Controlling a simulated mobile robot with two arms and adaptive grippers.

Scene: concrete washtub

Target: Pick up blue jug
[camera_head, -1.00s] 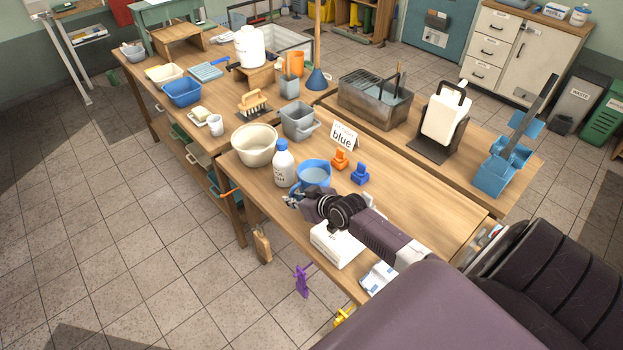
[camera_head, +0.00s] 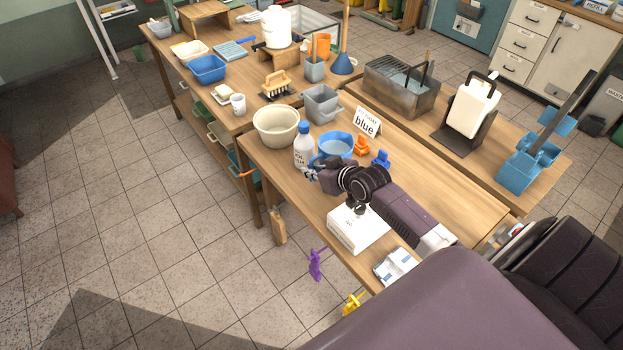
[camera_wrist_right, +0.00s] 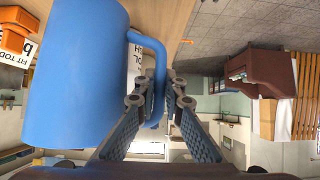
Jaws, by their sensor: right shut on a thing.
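The blue jug (camera_head: 338,144) is on the near bench, right of the white bottle and in front of the "blue" sign. My right gripper (camera_head: 317,168) is at its near left side, on the handle. In the right wrist view the jug's body (camera_wrist_right: 75,75) fills the left, and its handle (camera_wrist_right: 160,60) runs down between the fingers. The right gripper (camera_wrist_right: 166,95) is shut on that handle. My wrist hides the jug's lower front in the head view, so I cannot tell if its base touches the bench. My left gripper is not in view.
Close around the jug are a white bottle (camera_head: 303,147), a cream bowl (camera_head: 276,125), a grey bucket (camera_head: 320,104), the sign (camera_head: 367,121), an orange item (camera_head: 361,146) and a blue item (camera_head: 381,159). A white box (camera_head: 357,230) lies below my wrist. Bench space at right is clear.

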